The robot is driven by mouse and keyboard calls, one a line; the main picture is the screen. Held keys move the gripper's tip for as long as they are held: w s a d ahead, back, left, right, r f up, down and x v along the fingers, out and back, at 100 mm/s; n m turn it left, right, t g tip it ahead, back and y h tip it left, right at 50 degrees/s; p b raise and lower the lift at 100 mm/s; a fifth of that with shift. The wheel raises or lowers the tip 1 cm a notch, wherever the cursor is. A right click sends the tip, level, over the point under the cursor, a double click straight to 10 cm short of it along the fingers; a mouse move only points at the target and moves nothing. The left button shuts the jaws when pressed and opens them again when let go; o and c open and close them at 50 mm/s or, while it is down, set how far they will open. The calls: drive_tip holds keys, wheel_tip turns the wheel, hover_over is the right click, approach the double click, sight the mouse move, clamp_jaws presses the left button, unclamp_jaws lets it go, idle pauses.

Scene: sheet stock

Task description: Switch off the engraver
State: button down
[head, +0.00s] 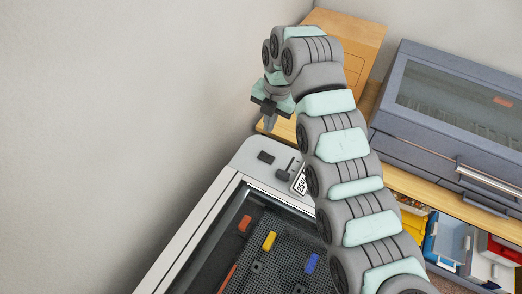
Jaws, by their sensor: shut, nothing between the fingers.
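The engraver (196,222) appears to be the low light-grey machine at the bottom middle, with a dark perforated bed. Its grey back panel carries a black switch-like part (265,157), a smaller dark part (283,171) and a white label with dark print (300,182). My gripper (268,122) is shut and empty, pointing down above and behind this panel, apart from it in the picture. My arm hides the right side of the engraver and part of the panel. I cannot tell the switch position.
Orange, yellow and blue pieces (269,240) lie on the perforated bed. A blue-grey case with a window and bar handle (430,165) stands on a wooden shelf at right, with coloured bins (450,240) below. A wooden board (355,35) is behind my arm. A bare wall fills the left.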

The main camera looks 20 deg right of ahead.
drive_tip(key=p, duration=0.4)
approach(263, 155)
drive_tip(key=f, duration=0.5)
drive_tip(key=shift+w+a+f, duration=0.1)
drive_tip(key=shift+w+a, duration=0.2)
drive_tip(key=shift+a, duration=0.1)
drive_tip(key=shift+f, duration=0.75)
drive_tip(key=shift+d, duration=0.1)
